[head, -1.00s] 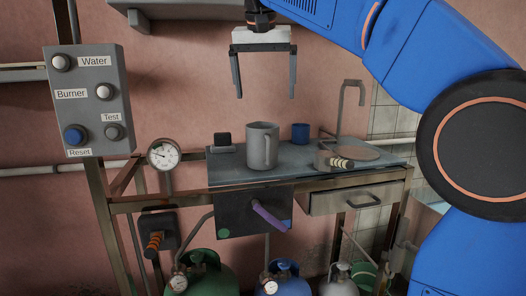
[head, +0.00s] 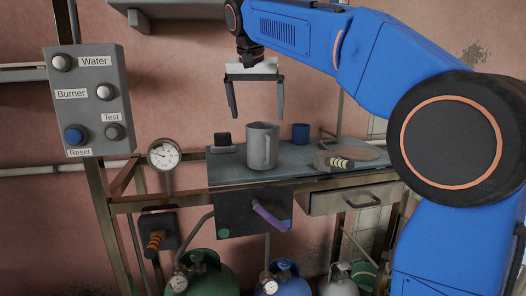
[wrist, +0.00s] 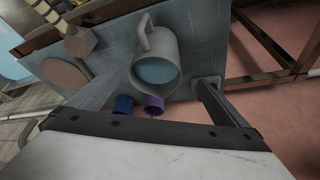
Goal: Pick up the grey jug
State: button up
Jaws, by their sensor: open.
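The grey jug (head: 262,146) stands upright on the worktop, its handle toward the front in the head view. In the wrist view the jug (wrist: 141,62) shows from above, with a pale blue surface inside it and its handle at the top. My gripper (head: 256,113) hangs above the jug, fingers pointing down and spread apart. Nothing is between the fingers. In the wrist view the jug lies beyond the gripper (wrist: 150,90), between the two finger directions, and I see no contact.
A blue cup (head: 300,133) stands right of the jug; the wrist view also shows a purple cup (wrist: 153,103) beside it. A small dark block (head: 223,140) is on the left. A round board (head: 355,153) and a handled tool (head: 335,162) are on the right.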

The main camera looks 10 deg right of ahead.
aim_at(264, 148)
jog(key=x, duration=0.4)
jog(key=d+x, duration=0.1)
jog(key=x, duration=0.2)
jog(key=shift+w+r, duration=0.1)
jog(key=shift+r, duration=0.05)
jog(key=shift+c, duration=0.5)
jog(key=c, duration=2)
